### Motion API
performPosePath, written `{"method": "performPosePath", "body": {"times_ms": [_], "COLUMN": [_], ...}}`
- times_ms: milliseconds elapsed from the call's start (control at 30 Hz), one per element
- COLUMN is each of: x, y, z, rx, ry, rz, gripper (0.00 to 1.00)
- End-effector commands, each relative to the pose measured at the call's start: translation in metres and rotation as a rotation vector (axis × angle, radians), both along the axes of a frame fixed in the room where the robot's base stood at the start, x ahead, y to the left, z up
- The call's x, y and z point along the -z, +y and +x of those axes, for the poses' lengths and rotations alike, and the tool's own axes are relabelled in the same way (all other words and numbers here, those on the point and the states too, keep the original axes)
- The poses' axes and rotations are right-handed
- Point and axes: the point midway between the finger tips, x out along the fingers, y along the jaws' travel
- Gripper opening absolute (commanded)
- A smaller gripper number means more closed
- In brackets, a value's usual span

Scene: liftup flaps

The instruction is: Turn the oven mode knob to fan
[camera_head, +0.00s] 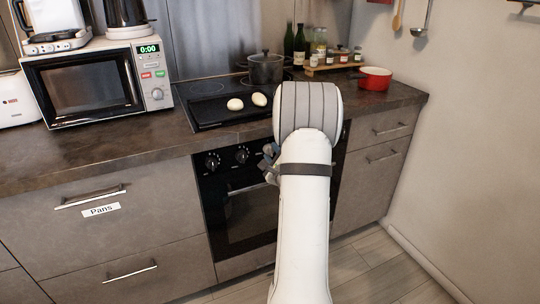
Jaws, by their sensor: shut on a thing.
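The black built-in oven (240,205) sits under the counter, with a row of knobs along its top panel. A left knob (212,161) and a knob beside it (242,155) are in plain view, black with light marks. My gripper (267,163) is at the panel just right of these two, side-on to the camera. It is shut on a knob there, which the fingers and my white arm mostly hide. The markings around that knob, including any fan symbol, and its pointer cannot be read.
The oven handle (250,186) runs below the knobs, close under my gripper. Above are the hob (208,112) with two pale egg-shaped things, a dark pot (265,68) and a red pan (375,78). A microwave (85,85) stands left. The floor at right is clear.

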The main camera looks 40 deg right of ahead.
Motion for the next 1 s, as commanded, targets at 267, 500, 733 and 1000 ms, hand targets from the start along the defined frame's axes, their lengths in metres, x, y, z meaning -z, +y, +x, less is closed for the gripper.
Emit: {"method": "performPosePath", "body": {"times_ms": [267,500,733,1000], "x": [-0.0050,-0.0057,-0.0062,-0.0056], "y": [0.0033,0.0032,0.0032,0.0025], "z": [0.0043,0.0045,0.0046,0.0038], "rx": [-0.012,-0.012,-0.012,-0.010], "ry": [-0.009,-0.010,-0.012,-0.010], "rz": [-0.009,-0.009,-0.010,-0.008], "gripper": [0.11,0.11,0.11,0.49]}}
